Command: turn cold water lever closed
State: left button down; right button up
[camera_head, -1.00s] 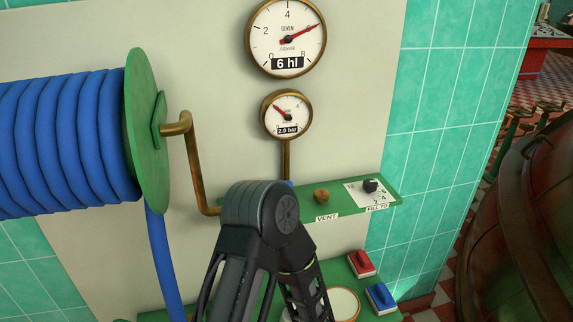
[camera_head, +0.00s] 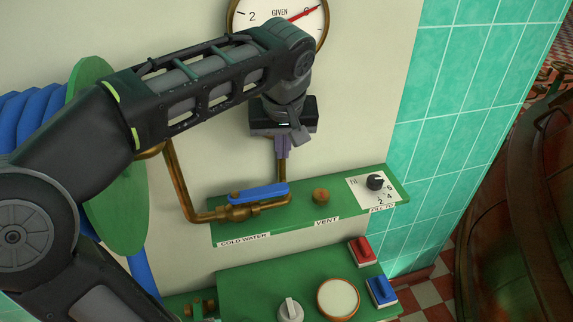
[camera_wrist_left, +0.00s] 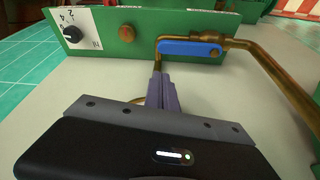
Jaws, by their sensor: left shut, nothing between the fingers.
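The cold water lever (camera_head: 258,192) is a blue handle on a brass valve above the COLD WATER label. It lies roughly along the brass pipe (camera_head: 180,185), slightly tilted. In the left wrist view the lever (camera_wrist_left: 188,47) also lies along the pipe, with that view turned upside down. My left gripper (camera_head: 283,148) points down above the right end of the lever, apart from it. Its fingers are together and empty in the left wrist view (camera_wrist_left: 162,90). My right gripper is out of view.
A green shelf (camera_head: 345,205) carries the valve, the brass VENT knob (camera_head: 320,196) and the black FILL TO dial (camera_head: 375,182). A lower green panel (camera_head: 245,285) has red (camera_head: 361,251) and blue (camera_head: 381,291) switches. A blue hose reel (camera_head: 100,225) stands left.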

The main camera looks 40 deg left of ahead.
aim_at(259, 194)
pick_arm(q)
jog(key=p+x, duration=0.1)
jog(key=x, duration=0.9)
jog(key=shift+s+f, duration=0.1)
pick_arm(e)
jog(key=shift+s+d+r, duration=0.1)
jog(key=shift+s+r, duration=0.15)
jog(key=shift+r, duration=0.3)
pick_arm(q)
jog(key=shift+d, duration=0.2)
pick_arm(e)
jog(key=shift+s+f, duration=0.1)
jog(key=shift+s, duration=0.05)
